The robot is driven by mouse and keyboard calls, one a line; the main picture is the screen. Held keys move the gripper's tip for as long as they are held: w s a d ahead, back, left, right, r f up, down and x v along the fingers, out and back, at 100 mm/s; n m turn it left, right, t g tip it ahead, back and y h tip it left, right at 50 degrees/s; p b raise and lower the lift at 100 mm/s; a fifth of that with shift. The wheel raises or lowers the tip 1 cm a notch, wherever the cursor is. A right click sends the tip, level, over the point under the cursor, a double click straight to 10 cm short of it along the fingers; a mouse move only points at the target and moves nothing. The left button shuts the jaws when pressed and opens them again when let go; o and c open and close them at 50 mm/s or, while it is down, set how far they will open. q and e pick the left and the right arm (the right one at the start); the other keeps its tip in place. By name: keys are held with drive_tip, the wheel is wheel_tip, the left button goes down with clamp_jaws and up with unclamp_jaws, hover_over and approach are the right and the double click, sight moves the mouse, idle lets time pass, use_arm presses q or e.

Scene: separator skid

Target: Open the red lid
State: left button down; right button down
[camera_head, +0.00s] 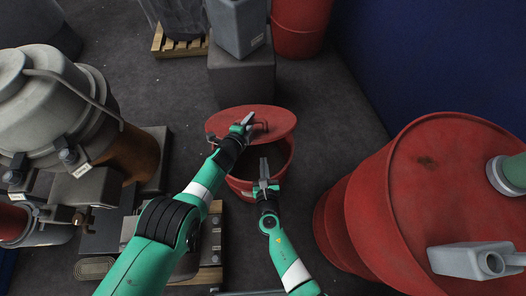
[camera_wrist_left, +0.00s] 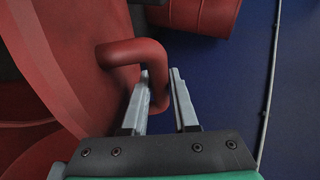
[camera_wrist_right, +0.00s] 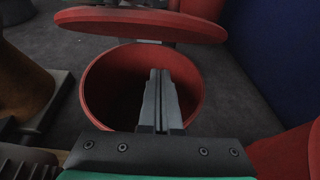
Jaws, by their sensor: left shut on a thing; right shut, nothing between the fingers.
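The red lid (camera_head: 279,119) is raised and tilted above a red drum (camera_head: 240,184) in the head view. In the right wrist view the lid (camera_wrist_right: 90,18) hangs apart from the drum's open rim. My left gripper (camera_head: 248,122) is shut on the lid's red handle (camera_wrist_left: 136,52), a bent bar that passes between its fingers in the left wrist view. My right gripper (camera_head: 264,164) is shut and empty, in front of the open drum mouth. In the right wrist view its fingers (camera_wrist_right: 160,75) stand over the drum's dark inside.
A large red tank (camera_head: 440,170) with a grey jug (camera_head: 470,260) on it stands at the right. Grey and rust-brown machinery (camera_head: 60,110) fills the left. A grey box (camera_head: 243,78) carrying a grey container (camera_head: 237,25) stands behind the lid. Dark floor (camera_head: 330,100) is clear at the right of the lid.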

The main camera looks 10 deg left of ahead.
use_arm(q)
drive_tip(key=shift+w+r, duration=0.1)
drive_tip(key=shift+r, duration=0.1)
use_arm(e)
drive_tip(key=shift+w+a+r, duration=0.2)
drive_tip(key=shift+w+r, duration=0.55)
drive_tip(key=shift+w, duration=0.05)
drive_tip(key=shift+w+a+r, duration=0.15)
drive_tip(key=shift+w+r, duration=0.6)
drive_tip(key=shift+w, duration=0.05)
